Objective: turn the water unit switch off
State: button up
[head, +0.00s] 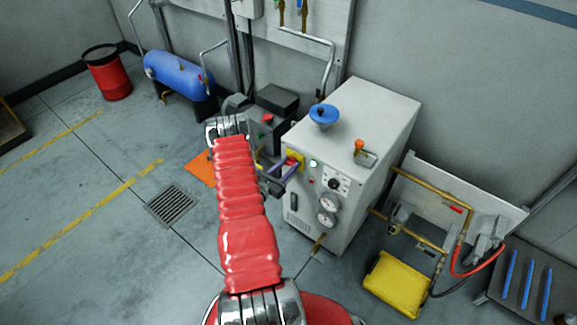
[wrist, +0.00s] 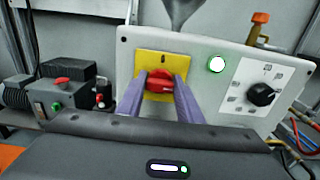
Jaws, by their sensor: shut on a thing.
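The water unit (head: 375,115) is a light grey cabinet right of my arm in the head view. Its panel also shows in the wrist view (wrist: 205,50). A yellow plate (wrist: 150,62) on the panel carries a red rotary switch (wrist: 158,86), with a dark mark above it. My gripper (wrist: 160,82) has its two purple fingers closed on either side of the red switch and holds it. In the head view my gripper (head: 289,167) reaches the front of the unit and partly covers the switch. A round lamp (wrist: 216,64) beside the plate glows green.
A black selector knob (wrist: 262,94) and pressure gauges (head: 328,209) are on the same front. A grey machine with a red button (head: 267,118) stands close behind my gripper. Open floor lies left.

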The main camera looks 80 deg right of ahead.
jog(key=shift+n, duration=0.3)
jog(key=n, duration=0.4)
jog(key=shift+w, duration=0.15)
jog(key=n, duration=0.4)
jog(key=shift+w+d+f+n, duration=0.1)
jog(key=shift+w+n, duration=0.05)
jog(key=shift+n, duration=0.25)
jog(key=n, duration=0.4)
jog(key=shift+f+n, duration=0.1)
jog(key=shift+n, duration=0.2)
jog(key=shift+w+f+n, duration=0.1)
jog(key=shift+w+n, duration=0.05)
jog(key=shift+n, duration=1.85)
jog(key=o, duration=0.8)
jog(key=shift+c, duration=0.2)
jog(key=o, duration=0.3)
